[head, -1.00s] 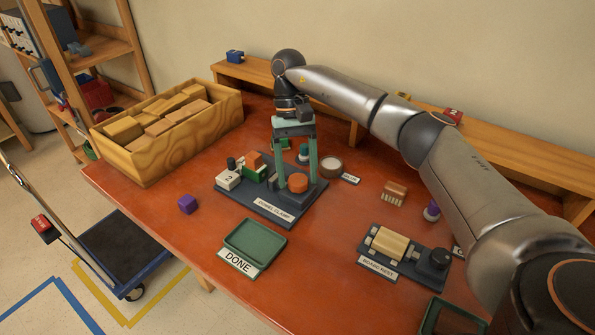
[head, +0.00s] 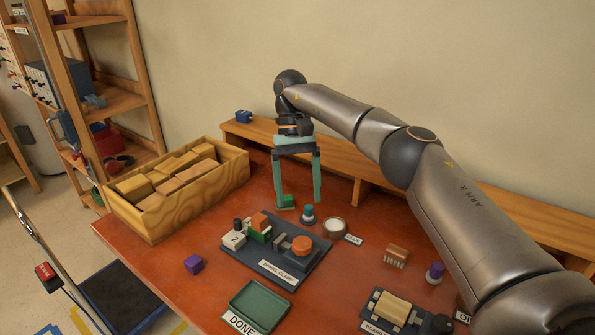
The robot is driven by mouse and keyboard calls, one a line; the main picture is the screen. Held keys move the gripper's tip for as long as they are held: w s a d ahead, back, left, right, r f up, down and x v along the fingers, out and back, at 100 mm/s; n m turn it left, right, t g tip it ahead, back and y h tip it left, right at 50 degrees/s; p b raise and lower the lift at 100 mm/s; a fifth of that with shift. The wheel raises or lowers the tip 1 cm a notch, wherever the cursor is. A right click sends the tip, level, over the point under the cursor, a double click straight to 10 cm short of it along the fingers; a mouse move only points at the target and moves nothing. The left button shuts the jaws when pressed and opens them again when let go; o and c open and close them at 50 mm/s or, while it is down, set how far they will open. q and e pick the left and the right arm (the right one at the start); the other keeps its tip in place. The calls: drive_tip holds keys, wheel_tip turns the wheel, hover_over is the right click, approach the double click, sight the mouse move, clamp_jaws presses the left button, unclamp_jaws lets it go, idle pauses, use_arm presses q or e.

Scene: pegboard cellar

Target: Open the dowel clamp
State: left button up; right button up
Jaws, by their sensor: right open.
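The dowel clamp (head: 285,268) is a dark labelled base plate near the middle of the table. A round orange knob (head: 302,243) stands on its right part, with a grey piece left of it. Left of that are a green block with an orange piece (head: 260,221) on top and a white block (head: 234,239) marked 2 with a black knob. Whether the clamp's jaws are apart is too small to tell. My right gripper (head: 299,204) is open, pointing down behind the clamp, apart from the knob. My left gripper is out of view.
A small green block (head: 288,200) and a teal-topped piece (head: 307,214) stand near my right fingertips. A round tape-like ring (head: 334,227) is right of them.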

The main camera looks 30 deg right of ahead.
drive_tip(key=p+v, duration=0.1)
drive_tip(key=v, duration=0.1)
drive_tip(key=shift+w+r, duration=0.1)
drive_tip(key=shift+r, duration=0.1)
idle(0.5)
